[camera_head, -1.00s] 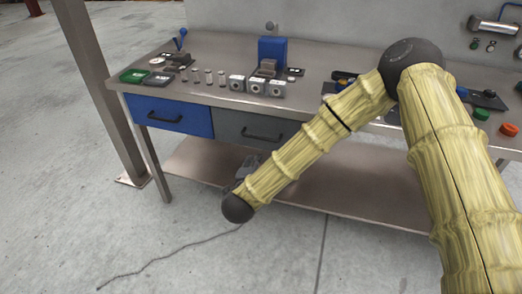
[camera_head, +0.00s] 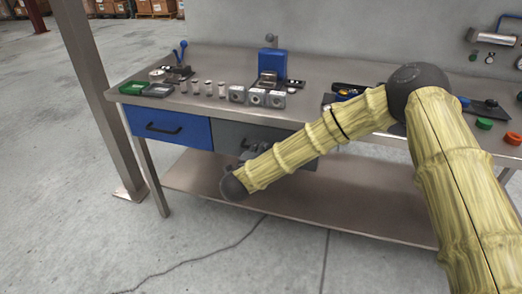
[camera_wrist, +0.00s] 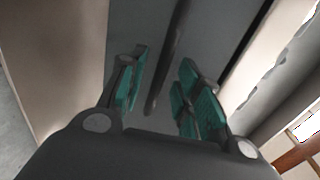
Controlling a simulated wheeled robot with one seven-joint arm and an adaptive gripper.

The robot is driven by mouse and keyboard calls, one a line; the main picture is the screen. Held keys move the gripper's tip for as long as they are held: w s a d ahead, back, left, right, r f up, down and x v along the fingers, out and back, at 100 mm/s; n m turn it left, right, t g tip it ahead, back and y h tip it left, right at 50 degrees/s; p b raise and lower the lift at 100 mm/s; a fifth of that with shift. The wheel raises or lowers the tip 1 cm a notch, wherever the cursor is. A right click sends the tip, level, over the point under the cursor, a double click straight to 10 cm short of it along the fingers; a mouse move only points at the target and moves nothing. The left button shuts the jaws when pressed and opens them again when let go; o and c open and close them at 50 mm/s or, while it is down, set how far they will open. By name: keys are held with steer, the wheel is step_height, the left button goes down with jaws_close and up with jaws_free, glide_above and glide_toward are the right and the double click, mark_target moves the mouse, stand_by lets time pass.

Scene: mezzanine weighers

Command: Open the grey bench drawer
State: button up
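The grey drawer (camera_head: 228,131) is under the bench top, right of the blue drawer, and looks shut, its front level with the blue one. My arm covers its right part and its handle in the head view. In the wrist view the grey drawer front (camera_wrist: 217,38) fills the middle, with the dark bar handle (camera_wrist: 178,40) running between my fingers. My gripper (camera_wrist: 164,64) is open, teal pads on either side of the bar with gaps showing. I cannot tell how deep the bar sits between them.
The blue drawer (camera_head: 168,128) with a black handle is shut. A lower shelf (camera_head: 340,205) runs below. A post (camera_head: 92,90) stands at the left.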

steer(key=shift+x, duration=1.1)
jaws_close()
